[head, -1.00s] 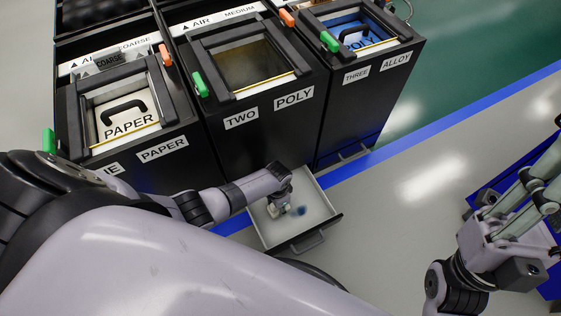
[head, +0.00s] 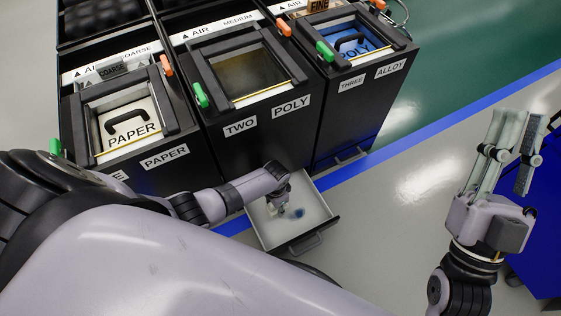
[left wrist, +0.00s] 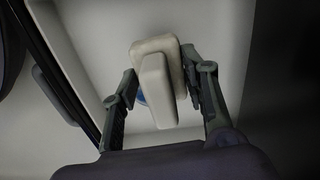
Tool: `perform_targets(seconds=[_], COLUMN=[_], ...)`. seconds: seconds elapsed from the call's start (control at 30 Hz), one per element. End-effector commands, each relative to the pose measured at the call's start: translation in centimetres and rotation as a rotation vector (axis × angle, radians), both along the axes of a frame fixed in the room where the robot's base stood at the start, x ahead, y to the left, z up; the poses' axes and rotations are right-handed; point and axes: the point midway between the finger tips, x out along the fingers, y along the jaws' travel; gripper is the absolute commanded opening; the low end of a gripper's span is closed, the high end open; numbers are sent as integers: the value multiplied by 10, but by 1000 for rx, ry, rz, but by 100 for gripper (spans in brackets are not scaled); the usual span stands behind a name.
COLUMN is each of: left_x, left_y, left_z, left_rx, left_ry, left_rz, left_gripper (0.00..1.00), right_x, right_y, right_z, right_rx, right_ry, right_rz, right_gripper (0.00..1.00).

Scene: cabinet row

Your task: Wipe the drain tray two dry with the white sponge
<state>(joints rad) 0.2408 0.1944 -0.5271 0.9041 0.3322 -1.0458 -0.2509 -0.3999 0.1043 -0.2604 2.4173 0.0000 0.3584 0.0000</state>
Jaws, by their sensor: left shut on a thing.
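The drain tray two (head: 264,236) is a pale, open drawer pulled out at the foot of the cabinet marked TWO POLY. A blue wet patch (head: 294,213) lies on its floor. My left gripper (head: 280,204) reaches down into the tray, left of the patch in the head view. In the left wrist view, my left gripper (left wrist: 160,95) is shut on the white sponge (left wrist: 173,54), with its pale grip block between the fingers. A bit of blue shows beside the sponge there. Contact with the tray floor is hard to tell. My right gripper (head: 514,145) is raised at the right, open and empty.
Black cabinets marked PAPER (head: 160,176), TWO POLY (head: 266,142) and THREE ALLOY (head: 365,110) stand in a row behind the tray. A blue cabinet or bin (head: 545,225) stands at the far right. The grey floor between is clear.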

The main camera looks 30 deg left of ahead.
Motion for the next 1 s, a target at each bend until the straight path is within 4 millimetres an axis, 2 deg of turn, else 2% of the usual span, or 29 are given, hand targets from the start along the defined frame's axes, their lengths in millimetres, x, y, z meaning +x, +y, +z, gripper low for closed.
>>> perform_targets(seconds=[0.5, 1.0], left_x=[-1, -3], left_y=[1, 1], left_z=[11, 20], left_rx=[0, 0], left_ry=[0, 0], left_rz=[1, 3], left_gripper=[15, 15], right_x=[30, 47], right_y=[3, 1], right_z=[-35, -76], right_rx=[-73, -139], right_ry=[250, 490], right_rz=[-14, -27], right_gripper=[20, 20])
